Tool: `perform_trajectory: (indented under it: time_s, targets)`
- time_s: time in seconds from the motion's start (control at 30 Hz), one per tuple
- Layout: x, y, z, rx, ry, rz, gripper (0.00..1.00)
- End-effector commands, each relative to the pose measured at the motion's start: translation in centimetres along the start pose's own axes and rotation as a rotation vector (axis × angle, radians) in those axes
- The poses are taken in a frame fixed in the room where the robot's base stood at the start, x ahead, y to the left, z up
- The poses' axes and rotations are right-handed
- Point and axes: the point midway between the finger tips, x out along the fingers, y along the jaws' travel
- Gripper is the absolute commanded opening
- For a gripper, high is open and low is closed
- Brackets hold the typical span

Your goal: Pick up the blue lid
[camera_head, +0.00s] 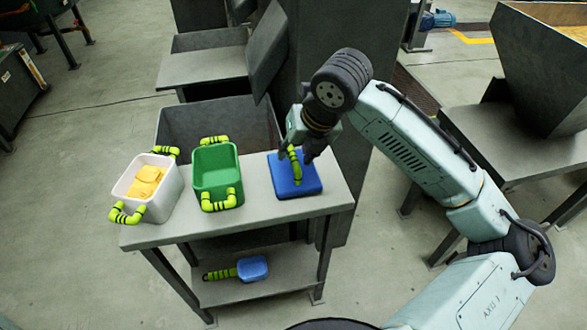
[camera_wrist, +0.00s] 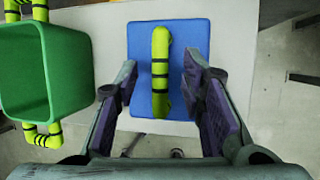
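The blue lid (camera_head: 312,184) lies flat on the right part of the grey table top. It has a yellow-green handle with black bands (camera_head: 296,168) standing up from its middle. My gripper (camera_head: 298,150) is over the lid, its fingers partly hiding the handle in the head view. In the wrist view, the blue lid (camera_wrist: 199,34) shows between and beyond the fingers of my gripper (camera_wrist: 165,98). The fingers are spread on either side of the handle (camera_wrist: 160,72), with a gap on each side. The gripper is open and holds nothing.
A green bin (camera_head: 219,179) with yellow-green handles stands left of the lid; it also shows in the wrist view (camera_wrist: 62,80). A white bin (camera_head: 165,199) with yellow blocks is further left. A blue scoop (camera_head: 252,268) lies on the lower shelf. Grey machinery stands behind the table (camera_head: 270,215).

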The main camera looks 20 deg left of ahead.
Motion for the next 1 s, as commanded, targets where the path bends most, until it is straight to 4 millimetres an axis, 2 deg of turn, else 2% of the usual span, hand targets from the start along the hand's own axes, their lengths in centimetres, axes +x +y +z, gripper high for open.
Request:
perform_trajectory:
  time_s: [0.13, 0.37, 0.9, 1.0]
  targets:
    - [1.25, -0.02, -0.01, 0.001, 0.000, 0.001, 0.36]
    - [1.36, -0.02, 0.00, 0.001, -0.001, 0.001, 0.36]
    - [1.33, -0.01, 0.00, 0.000, -0.002, 0.001, 0.00]
    - [1.33, -0.01, 0.00, 0.000, -0.002, 0.001, 0.00]
